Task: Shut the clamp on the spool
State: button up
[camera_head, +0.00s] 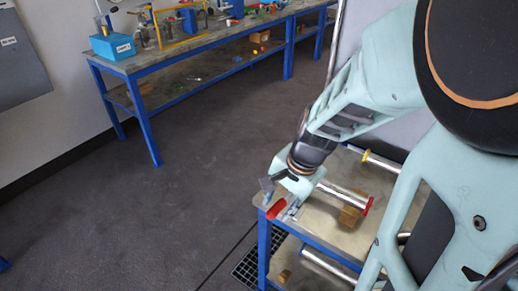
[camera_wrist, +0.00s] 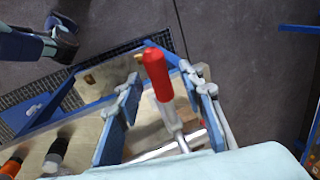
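The spool (camera_head: 340,193) is a shiny metal tube with a red end, lying on the near bench. The clamp's red handle (camera_head: 277,208) sticks out at the bench's near left corner, beside the spool's left end. In the wrist view the red handle (camera_wrist: 158,75) rises on a metal stem between the fingers of my gripper (camera_wrist: 163,107). The gripper is open, with gaps on both sides of the handle. In the head view my gripper (camera_head: 284,197) is right at the handle. The clamp's jaws are mostly hidden by my gripper, so their state cannot be told.
A wooden block (camera_head: 348,215) stands beside the spool. Another tube with a yellow end (camera_head: 380,162) lies farther back. The bench has a blue frame (camera_head: 264,250), with a floor grate (camera_head: 247,268) beside it. A long cluttered bench (camera_head: 170,55) stands at the back; the floor between is clear.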

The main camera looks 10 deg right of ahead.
jog(key=shift+f, duration=0.3)
grip_shut()
dwell(0.3)
